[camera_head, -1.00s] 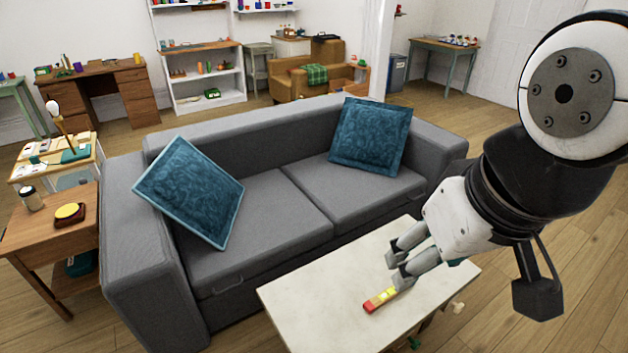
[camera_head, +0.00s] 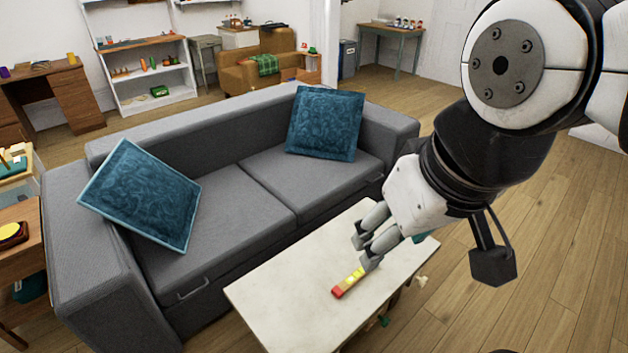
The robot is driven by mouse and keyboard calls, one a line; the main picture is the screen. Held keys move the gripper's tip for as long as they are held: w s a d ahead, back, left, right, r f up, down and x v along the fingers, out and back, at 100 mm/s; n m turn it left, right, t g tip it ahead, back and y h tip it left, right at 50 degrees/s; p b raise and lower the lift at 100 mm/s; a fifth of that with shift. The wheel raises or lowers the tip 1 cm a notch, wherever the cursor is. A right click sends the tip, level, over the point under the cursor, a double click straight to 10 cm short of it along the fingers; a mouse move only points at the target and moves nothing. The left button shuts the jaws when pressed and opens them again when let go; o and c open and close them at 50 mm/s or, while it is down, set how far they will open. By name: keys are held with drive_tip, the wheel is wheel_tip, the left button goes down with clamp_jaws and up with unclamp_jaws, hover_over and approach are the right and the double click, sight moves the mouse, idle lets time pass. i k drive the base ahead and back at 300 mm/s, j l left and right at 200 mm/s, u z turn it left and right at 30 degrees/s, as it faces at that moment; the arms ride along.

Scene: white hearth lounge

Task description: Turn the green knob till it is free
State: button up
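A small green knob (camera_head: 384,320) shows low at the right long side of the pale coffee table (camera_head: 290,290), below its top. It is small, and I cannot tell how far it is turned. My gripper (camera_head: 365,252) is over the table top, pointing down and left, its two fingers apart with nothing visible between them. It is above and left of the green knob, apart from it. A red and yellow bar (camera_head: 346,284) lies on the table by the lower fingertip.
A white knob (camera_head: 421,281) sticks out at the table's right side. A teal thing (camera_head: 424,238) is partly hidden behind my gripper. A grey sofa (camera_head: 250,200) with two blue cushions stands behind the table. Wooden floor (camera_head: 540,240) is clear to the right.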

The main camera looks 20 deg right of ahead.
sight(386, 322)
drive_tip(key=z, duration=0.75)
drive_tip(key=l+u, duration=0.25)
drive_tip(key=l, duration=0.15)
drive_tip(key=k+l+u, duration=0.2)
drive_tip(key=l, duration=0.45)
drive_tip(key=u, duration=0.15)
drive_tip(key=l+u, duration=0.35)
drive_tip(key=l, duration=0.6)
drive_tip(key=j+z, duration=0.3)
drive_tip(key=j, duration=0.4)
drive_tip(key=j+z, duration=0.35)
drive_tip(key=j, duration=0.35)
drive_tip(key=k+j+z, duration=0.1)
drive_tip(key=j+z, duration=0.2)
drive_tip(key=j, duration=0.35)
